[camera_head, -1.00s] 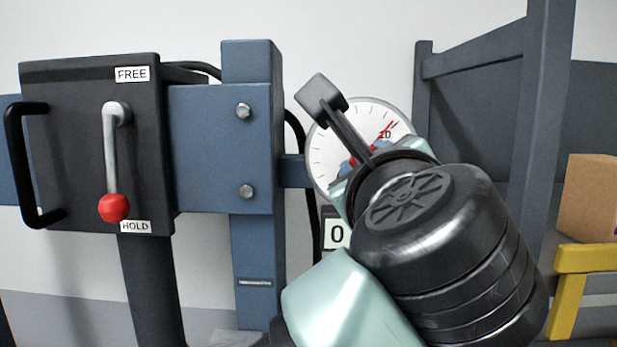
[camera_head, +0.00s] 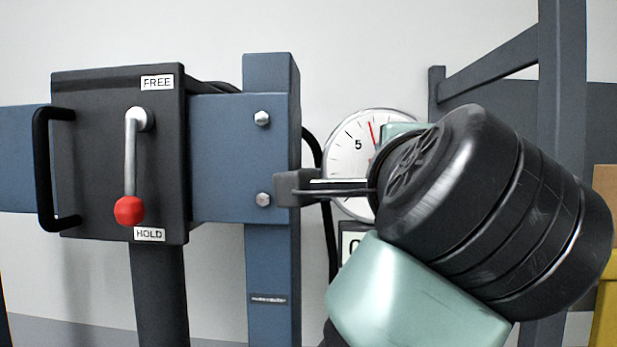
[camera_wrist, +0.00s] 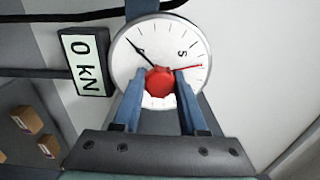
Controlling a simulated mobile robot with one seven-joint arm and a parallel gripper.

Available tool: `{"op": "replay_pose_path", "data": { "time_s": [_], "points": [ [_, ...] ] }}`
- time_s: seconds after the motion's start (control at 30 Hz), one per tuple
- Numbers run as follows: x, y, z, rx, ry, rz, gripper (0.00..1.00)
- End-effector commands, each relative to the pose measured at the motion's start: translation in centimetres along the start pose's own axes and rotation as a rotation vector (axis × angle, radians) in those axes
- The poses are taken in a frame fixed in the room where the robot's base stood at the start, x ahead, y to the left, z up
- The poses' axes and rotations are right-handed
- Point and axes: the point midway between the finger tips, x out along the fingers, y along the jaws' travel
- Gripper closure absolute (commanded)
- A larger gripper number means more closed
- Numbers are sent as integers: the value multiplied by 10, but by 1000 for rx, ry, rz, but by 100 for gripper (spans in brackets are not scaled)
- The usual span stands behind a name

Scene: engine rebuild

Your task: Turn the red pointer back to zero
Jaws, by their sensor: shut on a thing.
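The round white gauge (camera_wrist: 136,54) fills the upper middle of the wrist view; part of its face (camera_head: 343,150) shows in the head view. My gripper (camera_wrist: 159,75) is shut on the red knob (camera_wrist: 160,82) at the gauge's centre, one blue finger on each side. The thin red pointer (camera_wrist: 192,68) points right in the wrist view, just past the 5; in the head view the red pointer (camera_head: 371,131) points nearly straight up, right of the 5. A black needle (camera_wrist: 138,46) points to the upper left in the wrist view. My wrist hides the gauge's right side and the fingers in the head view.
A "0 kN" display (camera_wrist: 86,62) sits beside the gauge. A black box (camera_head: 95,150) with a red-tipped lever (camera_head: 130,210) stands left, lever down at HOLD. A blue post (camera_head: 268,270) stands between. Cardboard boxes (camera_wrist: 26,118) show left in the wrist view.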

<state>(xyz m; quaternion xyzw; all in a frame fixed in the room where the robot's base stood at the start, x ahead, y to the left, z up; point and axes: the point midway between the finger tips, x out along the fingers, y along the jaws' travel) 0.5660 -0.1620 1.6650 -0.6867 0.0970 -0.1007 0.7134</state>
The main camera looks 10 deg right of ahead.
Motion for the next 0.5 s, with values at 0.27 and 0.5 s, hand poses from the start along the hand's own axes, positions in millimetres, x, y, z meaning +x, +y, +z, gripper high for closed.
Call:
{"op": "replay_pose_path", "data": {
  "time_s": [0.27,0.5],
  "points": [
    [0,1,0,-266,0,-1,100],
    [0,1,0,-495,0,0,100]
  ]
}}
